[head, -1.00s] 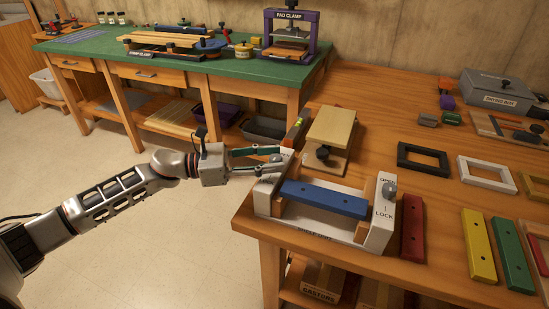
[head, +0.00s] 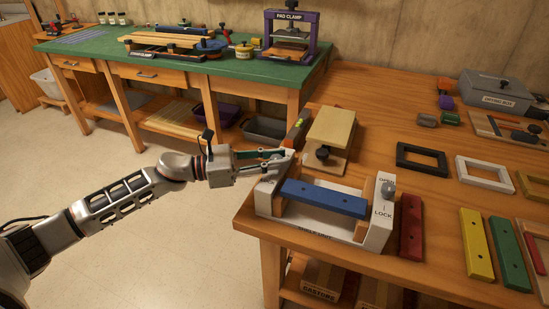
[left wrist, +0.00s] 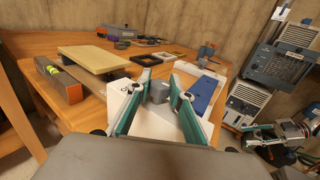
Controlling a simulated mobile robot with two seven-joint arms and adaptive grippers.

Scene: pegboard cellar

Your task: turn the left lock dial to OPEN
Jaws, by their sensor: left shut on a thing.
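A white fixture (head: 377,237) stands at the bench's near corner, holding a blue bar (head: 324,198) across it. My left gripper (head: 283,157) reaches in from the left to the fixture's far left end. In the left wrist view its teal fingers (left wrist: 158,98) are shut on the left lock dial (left wrist: 158,91), a grey knob. The head view hides most of this dial and its markings behind the fingers, so I cannot read its setting. The right lock dial (head: 388,190) shows beside OPEN and LOCK lettering. My right gripper (left wrist: 268,136) shows small in the left wrist view; its jaws are unclear.
A pale wooden block with a dark knob (head: 330,135) and a level (head: 297,128) lie close behind the fixture. A red bar (head: 411,227) lies to its right, with yellow (head: 479,240) and green bars beyond. Open floor lies left of the bench.

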